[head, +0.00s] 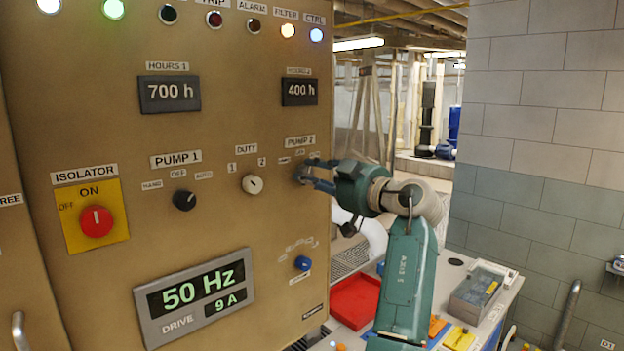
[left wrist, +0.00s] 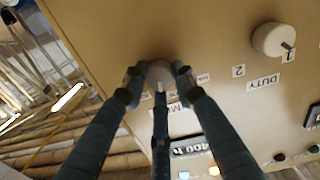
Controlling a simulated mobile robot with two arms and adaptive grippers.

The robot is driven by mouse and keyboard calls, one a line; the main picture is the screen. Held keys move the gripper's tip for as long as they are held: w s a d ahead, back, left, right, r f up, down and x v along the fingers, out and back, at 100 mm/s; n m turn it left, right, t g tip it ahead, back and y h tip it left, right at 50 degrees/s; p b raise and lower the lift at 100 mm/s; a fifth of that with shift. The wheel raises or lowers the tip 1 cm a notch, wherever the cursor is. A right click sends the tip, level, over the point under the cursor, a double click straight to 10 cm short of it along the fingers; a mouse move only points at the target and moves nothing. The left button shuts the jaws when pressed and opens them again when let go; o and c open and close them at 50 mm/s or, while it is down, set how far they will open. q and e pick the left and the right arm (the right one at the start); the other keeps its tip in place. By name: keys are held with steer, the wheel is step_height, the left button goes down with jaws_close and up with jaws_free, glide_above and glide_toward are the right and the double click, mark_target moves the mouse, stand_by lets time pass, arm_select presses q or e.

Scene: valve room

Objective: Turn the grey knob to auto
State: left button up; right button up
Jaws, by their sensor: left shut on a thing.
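The grey knob under the PUMP 2 label (head: 300,141) is mostly hidden by fingers in the head view. In the left wrist view the grey knob (left wrist: 160,72) shows between my fingertips, with a pale pointer mark towards the label side. The picture there is upside down. My left gripper (head: 305,172) reaches the panel from the right, its three blue-grey fingers shut around the knob. The small position labels above the knob are partly covered, so the exact setting is hard to read. My right gripper is not in view.
A black PUMP 1 knob (head: 184,200) and a cream DUTY knob (head: 252,184) sit to the left. A blue knob (head: 302,263) is below. The red isolator knob (head: 96,221) is far left. A red tray (head: 355,302) lies on the bench behind my arm.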

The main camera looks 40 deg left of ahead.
arm_select(q)
steer(key=m, duration=0.5)
steer(key=shift+r, duration=0.15)
steer(key=shift+m, duration=0.4)
steer(key=o, duration=1.2)
steer(key=shift+c, duration=0.2)
steer(key=s+d, duration=0.1)
steer(key=d, duration=1.1)
